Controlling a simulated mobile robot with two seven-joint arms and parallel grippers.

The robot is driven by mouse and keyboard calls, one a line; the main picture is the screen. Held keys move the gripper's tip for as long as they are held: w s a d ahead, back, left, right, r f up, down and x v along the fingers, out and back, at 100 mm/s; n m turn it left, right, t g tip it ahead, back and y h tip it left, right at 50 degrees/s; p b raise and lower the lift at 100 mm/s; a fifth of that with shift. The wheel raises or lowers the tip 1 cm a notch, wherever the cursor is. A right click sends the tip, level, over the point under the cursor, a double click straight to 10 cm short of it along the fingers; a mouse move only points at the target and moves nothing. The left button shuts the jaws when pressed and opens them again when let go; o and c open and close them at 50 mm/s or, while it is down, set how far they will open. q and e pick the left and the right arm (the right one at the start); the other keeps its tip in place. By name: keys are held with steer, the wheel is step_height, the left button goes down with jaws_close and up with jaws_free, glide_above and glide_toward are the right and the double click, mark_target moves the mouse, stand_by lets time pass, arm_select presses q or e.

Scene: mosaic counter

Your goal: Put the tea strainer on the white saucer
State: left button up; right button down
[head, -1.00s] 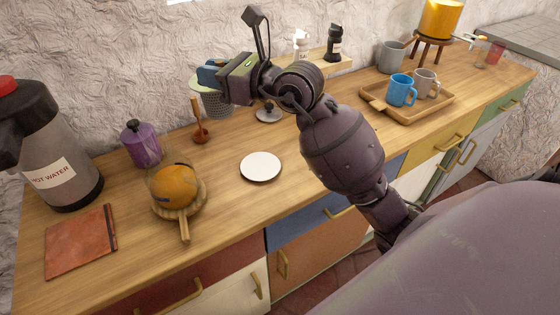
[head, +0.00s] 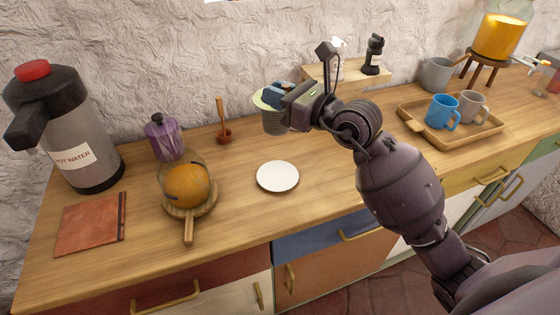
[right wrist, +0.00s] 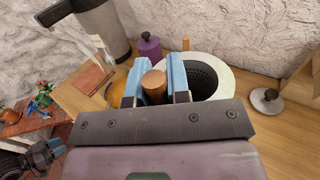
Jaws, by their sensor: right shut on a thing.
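The tea strainer (head: 275,121) is a grey mesh basket with a pale green-white rim, which shows from above in the right wrist view (right wrist: 221,92). My right gripper (head: 272,96) is shut on its brown handle (right wrist: 154,88), between the blue fingers, and holds it up over the back of the counter. The white saucer (head: 277,176) lies flat and empty on the counter, nearer the front edge than the strainer. My left gripper (right wrist: 44,155) shows small at the lower left of the right wrist view. Its jaws are unclear.
A wooden tray (head: 482,138) with mugs is right. A grey knobbed lid (right wrist: 267,101) lies near the strainer.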

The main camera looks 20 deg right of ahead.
step_height(320, 180, down, 17)
steer(key=b, duration=0.4)
steer(key=shift+r, duration=0.2)
steer(key=c, duration=1.1)
jaws_free()
steer(key=shift+d, duration=0.1)
arm_select(q)
steer(key=shift+w+d+f, duration=0.15)
steer(key=shift+w+f, duration=0.2)
steer(key=shift+f, duration=0.25)
steer(key=shift+w+d+f, duration=0.15)
steer(key=shift+w+f, duration=0.2)
steer(key=shift+f, duration=0.25)
steer(key=shift+s, duration=0.1)
